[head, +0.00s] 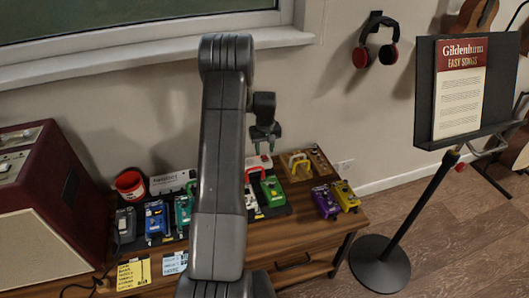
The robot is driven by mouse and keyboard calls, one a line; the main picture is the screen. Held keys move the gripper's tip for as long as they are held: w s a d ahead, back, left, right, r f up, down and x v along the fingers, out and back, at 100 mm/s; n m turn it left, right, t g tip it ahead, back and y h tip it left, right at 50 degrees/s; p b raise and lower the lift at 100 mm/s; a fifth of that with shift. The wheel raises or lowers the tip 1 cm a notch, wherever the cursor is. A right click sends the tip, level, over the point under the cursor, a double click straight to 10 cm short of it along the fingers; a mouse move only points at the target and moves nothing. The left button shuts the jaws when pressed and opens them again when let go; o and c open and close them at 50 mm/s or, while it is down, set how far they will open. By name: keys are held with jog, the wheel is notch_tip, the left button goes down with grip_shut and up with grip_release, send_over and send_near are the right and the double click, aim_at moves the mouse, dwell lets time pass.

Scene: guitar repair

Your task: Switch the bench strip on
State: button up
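A long white strip, which looks like the bench strip (172,182), lies on the bench behind a row of pedals. My arm hides its middle. A white end with a red part (259,161) shows to the right of my arm and appears to belong to the same strip. The red part looks like a switch, but it is too small to tell its position. My gripper (264,142) points down above this white end. Its two fingers look apart with nothing between them. I cannot tell the exact height of the gap.
Several pedals, including a blue one (156,219) and a green one (272,190), stand in front of the strip. A wooden box (319,160) with a yellow clamp-like piece sits to the right. A red amplifier (62,190) and red tub (130,184) stand left. A music stand (424,95) is at right.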

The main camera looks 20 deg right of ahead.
aim_at(265, 158)
notch_tip(265, 158, up, 11)
jog(key=shift+s, duration=0.4)
jog(key=f, duration=0.9)
jog(key=w+f, duration=0.1)
jog(key=f, duration=0.3)
jog(key=shift+f, duration=0.35)
jog(key=shift+s+r, duration=0.1)
